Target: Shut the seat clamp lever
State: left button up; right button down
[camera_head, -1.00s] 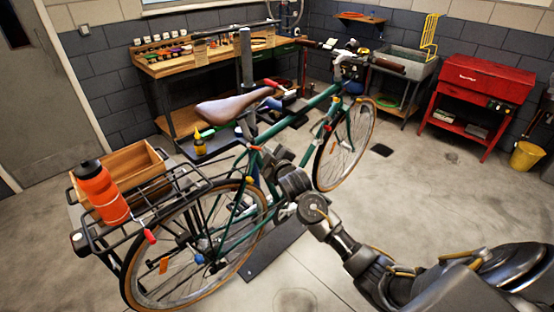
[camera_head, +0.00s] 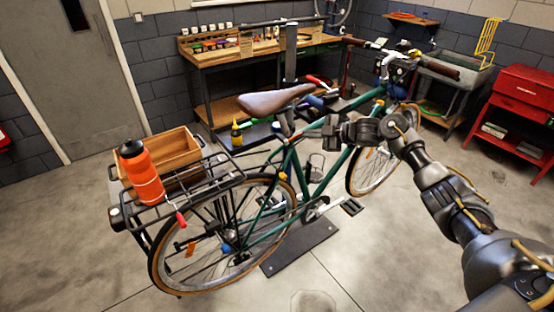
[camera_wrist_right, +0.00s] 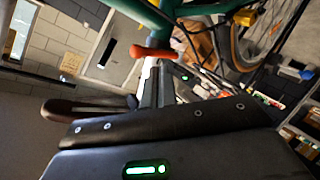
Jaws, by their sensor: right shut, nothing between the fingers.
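The seat clamp lever (camera_wrist_right: 155,52) is a small orange-red lever on the green frame, seen in the right wrist view. In the head view it is too small to read clearly beside my gripper. The brown saddle (camera_head: 275,99) sits on its post above the clamp; it also shows in the right wrist view (camera_wrist_right: 72,110). My right gripper (camera_head: 332,130) is shut and empty, just right of the seat tube top in the head view. Its dark jaws (camera_wrist_right: 150,125) fill the lower wrist view. I cannot tell whether it touches the lever. My left gripper is out of view.
The green bicycle (camera_head: 262,235) stands on a dark floor plate (camera_head: 300,248). Its rear rack carries an orange bottle (camera_head: 141,175) and a wooden box (camera_head: 185,142). A workbench (camera_head: 215,58) is behind, a red tool cabinet (camera_head: 525,92) at right. Floor at left is clear.

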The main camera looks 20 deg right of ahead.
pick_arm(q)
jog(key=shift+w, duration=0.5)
pick_arm(e)
jog(key=shift+a+f, duration=0.1)
jog(key=shift+a, duration=0.4)
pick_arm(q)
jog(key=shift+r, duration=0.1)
